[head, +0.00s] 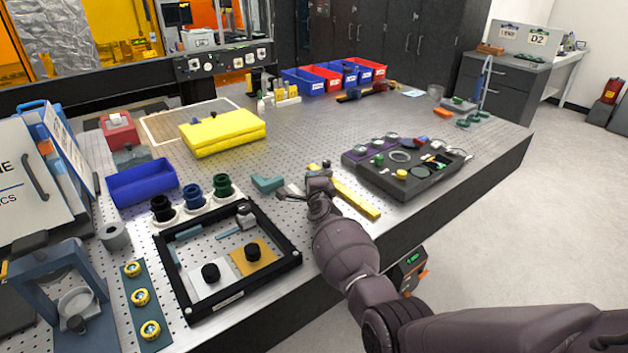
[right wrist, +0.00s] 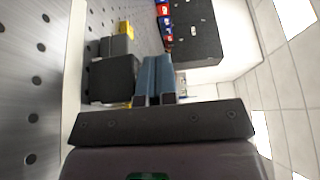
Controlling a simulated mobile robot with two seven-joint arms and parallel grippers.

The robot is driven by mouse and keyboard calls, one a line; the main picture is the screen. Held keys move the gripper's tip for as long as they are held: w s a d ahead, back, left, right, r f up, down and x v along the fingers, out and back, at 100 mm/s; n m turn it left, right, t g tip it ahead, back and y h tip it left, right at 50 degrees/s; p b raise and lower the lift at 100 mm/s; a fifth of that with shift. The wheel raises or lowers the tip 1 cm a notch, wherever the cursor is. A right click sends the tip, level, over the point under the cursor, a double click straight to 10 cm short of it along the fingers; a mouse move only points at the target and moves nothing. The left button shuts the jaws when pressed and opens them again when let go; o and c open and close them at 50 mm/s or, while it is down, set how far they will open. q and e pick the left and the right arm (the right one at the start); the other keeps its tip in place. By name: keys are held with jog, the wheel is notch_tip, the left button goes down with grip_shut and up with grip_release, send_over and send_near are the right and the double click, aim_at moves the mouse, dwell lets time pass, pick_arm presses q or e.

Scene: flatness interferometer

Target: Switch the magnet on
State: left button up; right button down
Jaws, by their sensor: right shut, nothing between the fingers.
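My right gripper (head: 319,184) is over the near part of the perforated metal table (head: 330,120). Its two blue-grey fingers (right wrist: 155,78) are shut together with nothing between them. In the right wrist view a dark block (right wrist: 113,80) stands close beside the fingers, with a grey block (right wrist: 118,46) and a yellow part (right wrist: 126,27) beyond it. I cannot tell for certain which of these is the magnet or its switch. In the head view a small dark knob-like part (head: 326,165) shows just beyond the gripper, and the gripper hides much of what is there. My left gripper is not in view.
A yellow bar (head: 357,198) lies right of the gripper. A teal angled piece (head: 267,183) lies left. A black frame (head: 168,270) with two knobbed plates is at the near left. A dark tray (head: 360,166) of small parts stands right, near the table edge.

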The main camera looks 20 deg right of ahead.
jog(key=shift+s+d, duration=0.1)
jog(key=shift+s+p, duration=0.45)
jog(key=shift+p, duration=0.1)
jog(key=s+p, duration=0.1)
jog(key=s, duration=0.1)
jog(key=s+a+p, duration=0.1)
jog(key=s+p, duration=0.1)
jog(key=shift+s, duration=0.25)
jog(key=s, duration=0.3)
jog(key=shift+s+a, duration=0.2)
jog(key=shift+a, duration=0.15)
jog(key=shift+s+a, duration=0.1)
jog(key=shift+s, duration=0.45)
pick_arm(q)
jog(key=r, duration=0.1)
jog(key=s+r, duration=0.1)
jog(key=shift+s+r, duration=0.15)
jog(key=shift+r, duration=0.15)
pick_arm(e)
jog(key=shift+s, duration=0.25)
